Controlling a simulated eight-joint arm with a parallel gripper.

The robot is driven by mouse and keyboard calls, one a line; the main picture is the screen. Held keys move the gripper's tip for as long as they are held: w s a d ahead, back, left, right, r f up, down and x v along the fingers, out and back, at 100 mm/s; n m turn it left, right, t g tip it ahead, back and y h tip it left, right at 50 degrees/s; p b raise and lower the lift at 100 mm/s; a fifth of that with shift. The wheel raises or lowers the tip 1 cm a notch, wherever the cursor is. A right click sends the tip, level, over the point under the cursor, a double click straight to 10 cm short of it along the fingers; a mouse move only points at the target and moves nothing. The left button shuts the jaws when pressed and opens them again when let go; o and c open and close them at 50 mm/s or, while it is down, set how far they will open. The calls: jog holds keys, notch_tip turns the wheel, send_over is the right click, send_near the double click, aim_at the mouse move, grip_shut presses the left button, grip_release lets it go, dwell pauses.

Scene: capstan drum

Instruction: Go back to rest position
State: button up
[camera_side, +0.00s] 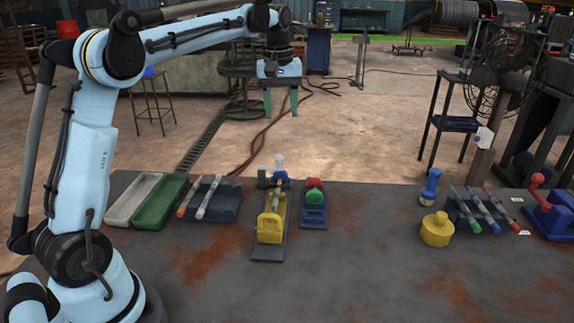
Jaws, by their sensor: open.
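My gripper (281,102) hangs from the end of my light blue arm, pointing down with its two green fingers apart. It is open and nothing shows between the fingers. In the picture it appears above the far edge of the work table (370,270), clear of everything on it. A yellow device on a grey base (269,232) stands in the middle of the table, with a blue part and a pale clear knob at its far end. To its right is a blue base (313,215) with a red and green round part on it.
A white tray (122,212) and a green tray (150,215) lie at the left, beside a dark rack (228,208) with rods. At the right are a yellow drum (436,231), a blue knobbed piece (430,188), rods on a rack (463,212) and a blue crank device (553,222). The table's front middle is clear.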

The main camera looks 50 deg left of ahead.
jog(key=s+d+m+t, duration=0.3)
jog(key=s+d+m, duration=0.2)
jog(key=s+d, duration=0.4)
jog(key=s+d+f+m+t, duration=0.3)
jog(key=s+d+f+m, duration=0.2)
jog(key=s+f, duration=0.3)
jog(key=shift+s+m, duration=0.3)
jog(key=shift+s, duration=0.15)
